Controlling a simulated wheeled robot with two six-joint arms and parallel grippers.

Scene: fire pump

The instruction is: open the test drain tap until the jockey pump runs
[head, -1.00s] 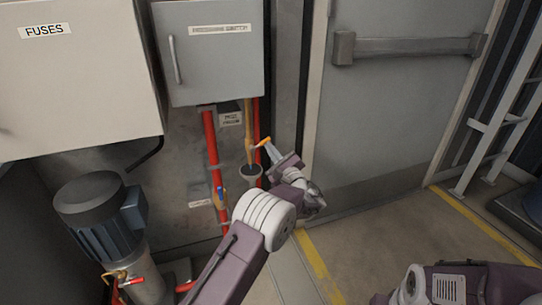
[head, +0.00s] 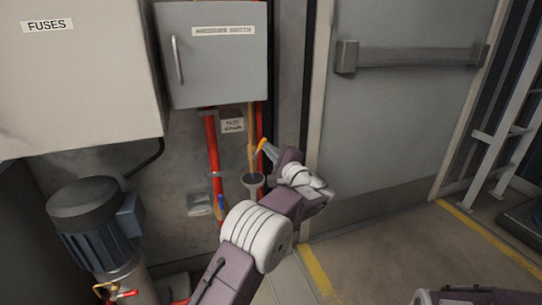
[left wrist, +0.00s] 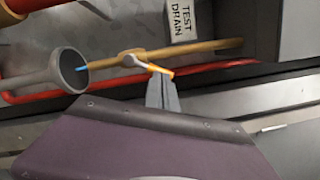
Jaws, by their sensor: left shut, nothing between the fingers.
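The test drain tap has a yellow-orange lever (head: 262,145) on a brass pipe (head: 250,125), beside a small sign that reads TEST DRAIN in the left wrist view (left wrist: 181,20). My left gripper (head: 268,150) is shut and empty, its fingertips at the lever. In the left wrist view the fingertips (left wrist: 160,82) meet or nearly meet the lever (left wrist: 160,71); contact is unclear. A thin blue streak, like water, shows between the pipe's end and the grey funnel (left wrist: 70,70). A pump with a dark motor (head: 95,225) stands at the left; whether it runs cannot be told.
A grey box (head: 215,75) labelled pressure switch hangs above the tap, with a FUSES cabinet (head: 75,90) to its left. Red pipes (head: 212,145) run down the wall. A door (head: 400,110) with a push bar stands at the right. Floor before it is clear.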

